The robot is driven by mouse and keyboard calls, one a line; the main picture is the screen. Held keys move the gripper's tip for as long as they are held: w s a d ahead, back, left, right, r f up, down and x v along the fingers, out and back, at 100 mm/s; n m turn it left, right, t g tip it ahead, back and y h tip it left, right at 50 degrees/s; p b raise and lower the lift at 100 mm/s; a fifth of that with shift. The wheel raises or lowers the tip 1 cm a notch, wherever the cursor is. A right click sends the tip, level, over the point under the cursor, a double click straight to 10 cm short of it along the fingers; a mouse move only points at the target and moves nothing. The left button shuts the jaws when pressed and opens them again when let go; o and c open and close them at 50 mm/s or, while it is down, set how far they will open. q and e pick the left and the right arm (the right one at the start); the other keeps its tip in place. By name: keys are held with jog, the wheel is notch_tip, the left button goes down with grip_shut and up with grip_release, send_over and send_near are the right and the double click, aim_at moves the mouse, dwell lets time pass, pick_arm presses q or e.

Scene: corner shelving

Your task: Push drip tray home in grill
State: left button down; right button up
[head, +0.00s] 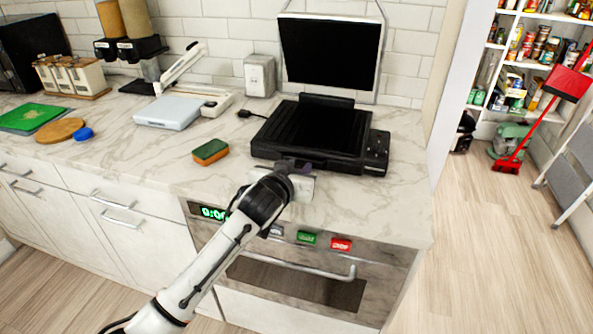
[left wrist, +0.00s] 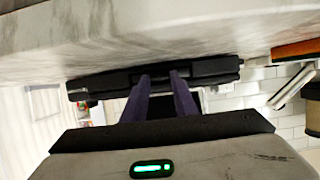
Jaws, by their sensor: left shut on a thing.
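The black grill (head: 318,132) stands on the marble counter, with its flat dark plate on top and a control panel on its right side. My left gripper (head: 293,165) is at the middle of the grill's front edge, just above the counter. In the left wrist view, its two dark fingers (left wrist: 160,76) reach the grill's black front with a narrow gap between them. They are shut on a dark part there, which looks like the front of the drip tray (left wrist: 162,73). How far the tray sticks out is hidden by my gripper. My right gripper is not in view.
A green and orange sponge (head: 210,151) lies left of the grill. A pale blue scale-like device (head: 170,111) stands further left. The oven front (head: 310,262) is below the counter edge. The counter between sponge and grill is clear.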

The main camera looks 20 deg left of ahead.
pick_arm(q)
jog(key=shift+w, duration=0.25)
jog(key=c, duration=1.3)
grip_release()
jog(key=shift+c, duration=0.2)
jog(key=v, duration=1)
jog(key=shift+s+r, duration=0.1)
jog(key=shift+s, duration=0.1)
